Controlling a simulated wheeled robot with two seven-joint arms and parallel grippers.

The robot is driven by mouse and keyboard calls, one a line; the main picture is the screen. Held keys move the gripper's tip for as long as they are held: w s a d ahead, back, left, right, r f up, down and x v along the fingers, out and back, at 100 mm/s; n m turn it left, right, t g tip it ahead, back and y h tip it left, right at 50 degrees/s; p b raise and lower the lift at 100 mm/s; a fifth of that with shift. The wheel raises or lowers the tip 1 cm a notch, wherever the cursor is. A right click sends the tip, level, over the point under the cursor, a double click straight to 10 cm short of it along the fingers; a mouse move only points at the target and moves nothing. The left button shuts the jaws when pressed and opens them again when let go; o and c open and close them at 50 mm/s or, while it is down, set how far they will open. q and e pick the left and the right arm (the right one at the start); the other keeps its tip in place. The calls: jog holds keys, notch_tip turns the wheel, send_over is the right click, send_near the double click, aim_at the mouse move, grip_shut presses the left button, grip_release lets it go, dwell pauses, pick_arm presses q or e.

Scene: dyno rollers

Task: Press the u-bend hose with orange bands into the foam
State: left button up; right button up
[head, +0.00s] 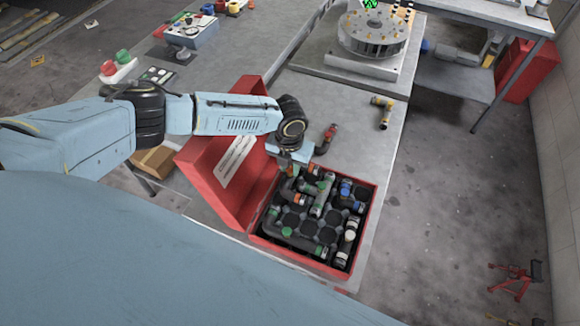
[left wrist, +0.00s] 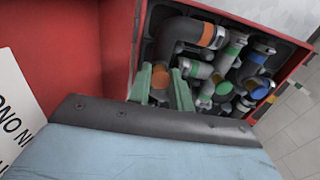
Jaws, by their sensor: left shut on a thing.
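The u-bend hose with orange bands (left wrist: 182,32) is a dark bent tube, seen best in the left wrist view. It is at the back left of the black foam (head: 291,218) in the open red case. One orange band shows near its far end, and another shows between my gripper's fingers. My left gripper (left wrist: 163,88) is shut on the hose's near leg with its green fingers. In the head view the left gripper (head: 292,164) is over the case's back left corner and hides most of the hose. How deep the hose sits in the foam cannot be told. My right gripper is not in view.
Several other banded hoses fill the foam around it. The red lid (head: 228,165) stands open on the left, close to my arm. A red-banded elbow piece (head: 329,135) and a yellow-and-black piece (head: 382,111) lie behind the case. The table's right edge is near.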

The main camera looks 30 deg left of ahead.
pick_arm(q)
jog(key=shift+s+d+f+b, duration=0.1)
jog(key=shift+s+f+b, duration=0.1)
jog(key=shift+s+f, duration=0.25)
jog(key=shift+s+f+b, duration=0.15)
jog(key=shift+s+f, duration=0.05)
jog(key=shift+f, duration=0.3)
jog(key=o, duration=1)
jog(key=r+p, duration=0.5)
jog(key=w+r+p, duration=0.1)
jog(key=r+p, duration=0.1)
jog(key=shift+w+r, duration=0.1)
jog(key=shift+r, duration=0.15)
jog(key=shift+w+r+p, duration=0.1)
jog(key=shift+r+p, duration=0.25)
jog(key=shift+r, duration=0.85)
